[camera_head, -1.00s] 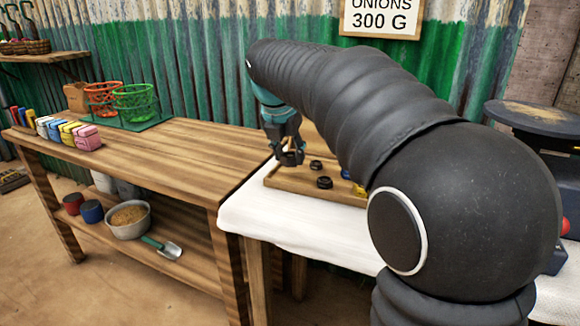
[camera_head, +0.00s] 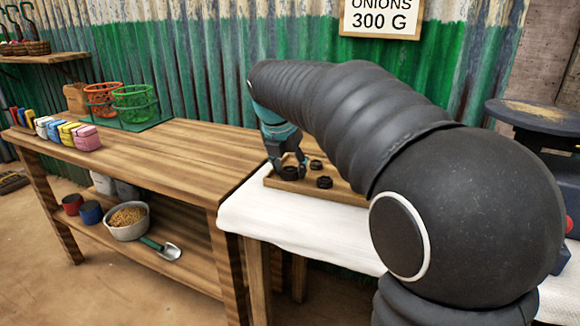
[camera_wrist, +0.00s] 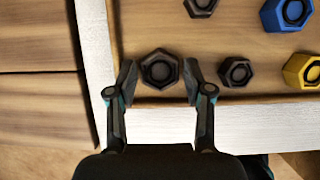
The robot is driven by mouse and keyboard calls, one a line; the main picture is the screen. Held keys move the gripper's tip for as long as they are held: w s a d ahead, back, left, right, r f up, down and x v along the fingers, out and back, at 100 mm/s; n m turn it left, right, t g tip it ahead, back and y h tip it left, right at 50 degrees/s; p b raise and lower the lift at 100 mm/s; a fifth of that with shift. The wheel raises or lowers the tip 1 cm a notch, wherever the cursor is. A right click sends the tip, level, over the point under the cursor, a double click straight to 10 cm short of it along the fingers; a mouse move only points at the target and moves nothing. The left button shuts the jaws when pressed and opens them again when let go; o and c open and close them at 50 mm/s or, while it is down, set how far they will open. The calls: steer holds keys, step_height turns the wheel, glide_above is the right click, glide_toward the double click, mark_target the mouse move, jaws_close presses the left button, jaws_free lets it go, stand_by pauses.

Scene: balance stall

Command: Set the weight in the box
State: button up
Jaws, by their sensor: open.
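My gripper (camera_head: 286,160) (camera_wrist: 160,83) is open, low over the left end of a shallow wooden box (camera_head: 345,196) on the white cloth. In the wrist view its fingers stand either side of a black hexagonal weight (camera_wrist: 160,69), with a small gap visible on each side. My arm hides much of the box in the head view.
A dark round-topped device (camera_head: 535,113) stands at right.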

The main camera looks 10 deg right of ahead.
steer(key=p+v, duration=0.2)
steer(key=v, duration=1)
steer(key=shift+r, duration=0.15)
steer(key=s+d+f+m, duration=0.1)
steer(key=s+f+m, duration=0.1)
steer(key=s+m, duration=0.2)
steer(key=s+d+f+m+y, duration=0.1)
steer(key=s+f+m, duration=0.1)
steer(key=s+m, duration=0.2)
steer(key=s+d+f+m, duration=0.1)
steer(key=s+f+m, duration=0.1)
steer(key=s+m, duration=0.2)
steer(key=shift+s+d+f+m+t, duration=0.2)
steer(key=shift+s+m+t, duration=0.1)
steer(key=shift+m, duration=0.4)
steer(key=s+d+f+m+t+y, duration=0.1)
steer(key=s+f+m, duration=1.1)
steer(key=m, duration=0.3)
steer(key=shift+s+f+m+y, duration=0.3)
steer(key=shift+s+f+m, duration=0.1)
steer(key=shift+f, duration=0.05)
steer(key=shift+c, duration=0.2)
